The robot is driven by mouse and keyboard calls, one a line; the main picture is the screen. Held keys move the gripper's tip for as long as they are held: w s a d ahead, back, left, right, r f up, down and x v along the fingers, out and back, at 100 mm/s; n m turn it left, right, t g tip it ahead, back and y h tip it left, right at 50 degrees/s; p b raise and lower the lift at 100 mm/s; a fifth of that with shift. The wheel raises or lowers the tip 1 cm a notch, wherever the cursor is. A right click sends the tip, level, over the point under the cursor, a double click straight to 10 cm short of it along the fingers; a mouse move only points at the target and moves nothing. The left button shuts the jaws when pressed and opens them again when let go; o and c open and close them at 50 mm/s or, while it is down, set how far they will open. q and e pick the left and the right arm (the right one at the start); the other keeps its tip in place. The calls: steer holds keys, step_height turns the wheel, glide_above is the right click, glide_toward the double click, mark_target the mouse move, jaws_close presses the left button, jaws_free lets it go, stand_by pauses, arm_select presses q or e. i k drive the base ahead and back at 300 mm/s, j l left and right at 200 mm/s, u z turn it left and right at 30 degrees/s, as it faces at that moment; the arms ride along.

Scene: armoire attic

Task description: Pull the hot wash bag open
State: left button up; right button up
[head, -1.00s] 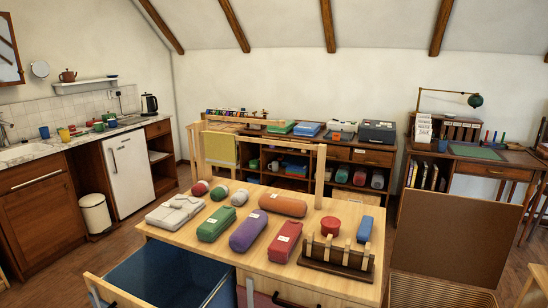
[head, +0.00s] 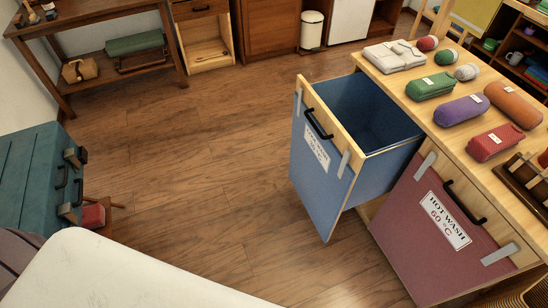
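The hot wash bag (head: 430,228) is a dark red tilting front in the wooden table unit. It carries a white label (head: 446,220) reading "HOT WASH 60 °C" and a black bar handle (head: 464,203) near its top. Its front sits close against the unit, and no opening shows above it. Beside it on the left, a blue bag (head: 376,170) is pulled out, with its open top showing an empty inside. Its white label is too small to read fully. Neither of my grippers shows in the head view.
Bundles and a folded white cloth (head: 394,56) lie on the tabletop (head: 415,100). A teal trunk (head: 30,170) stands at the left. A white bin (head: 312,31) is at the back. The wooden floor (head: 210,150) between the trunk and blue bag is clear.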

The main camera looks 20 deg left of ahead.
mark_target(444, 238)
steer(key=u, duration=0.15)
steer(key=z, duration=1.2)
